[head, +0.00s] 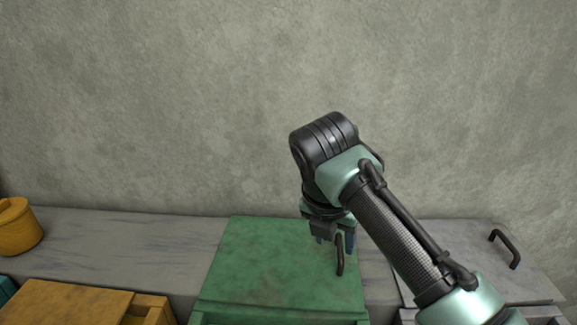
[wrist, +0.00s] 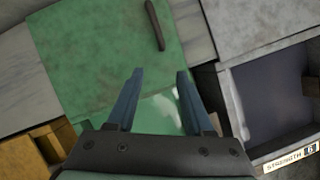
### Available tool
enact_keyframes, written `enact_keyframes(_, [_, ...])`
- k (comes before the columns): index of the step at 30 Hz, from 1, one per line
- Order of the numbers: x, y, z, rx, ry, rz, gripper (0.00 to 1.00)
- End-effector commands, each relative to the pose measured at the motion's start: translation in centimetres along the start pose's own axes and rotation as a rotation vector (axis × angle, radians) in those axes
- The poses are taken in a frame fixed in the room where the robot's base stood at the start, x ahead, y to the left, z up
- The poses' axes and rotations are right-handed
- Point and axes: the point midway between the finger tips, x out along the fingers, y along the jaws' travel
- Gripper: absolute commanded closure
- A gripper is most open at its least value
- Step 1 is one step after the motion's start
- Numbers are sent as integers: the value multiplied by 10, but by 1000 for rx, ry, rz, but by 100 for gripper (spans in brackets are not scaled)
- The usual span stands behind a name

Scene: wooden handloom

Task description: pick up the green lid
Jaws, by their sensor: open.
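The green lid (head: 270,262) is a flat square panel lying on a green box at the middle of the bench. A dark bar handle (head: 340,256) stands near its right edge. In the wrist view the lid (wrist: 95,50) fills the upper left, with the handle (wrist: 155,25) at the top. My gripper (head: 336,240) is open and empty, above the right part of the lid by the handle. In the wrist view its two blue fingers (wrist: 159,72) point toward the lid, with the handle beyond their tips. My wrist partly hides the lid's right back edge in the head view.
A grey lid (head: 480,250) with its own dark handle (head: 505,249) lies at the right. An open grey box (wrist: 270,100) shows at the right in the wrist view. A wooden box (head: 75,303) and a yellow pot (head: 17,227) stand at the left. A wall rises behind the bench.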

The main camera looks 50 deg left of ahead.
Motion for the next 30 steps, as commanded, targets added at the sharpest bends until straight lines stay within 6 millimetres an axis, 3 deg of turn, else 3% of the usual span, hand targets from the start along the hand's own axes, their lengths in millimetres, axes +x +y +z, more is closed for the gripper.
enact_keyframes(12, [70,-3,-3,-14,11,-9,48])
enact_keyframes(19, [86,-3,-2,-13,9,-9,48])
enact_keyframes(25, [117,-5,2,-13,9,-10,48])
enact_keyframes(30, [130,-4,2,-14,8,-8,48])
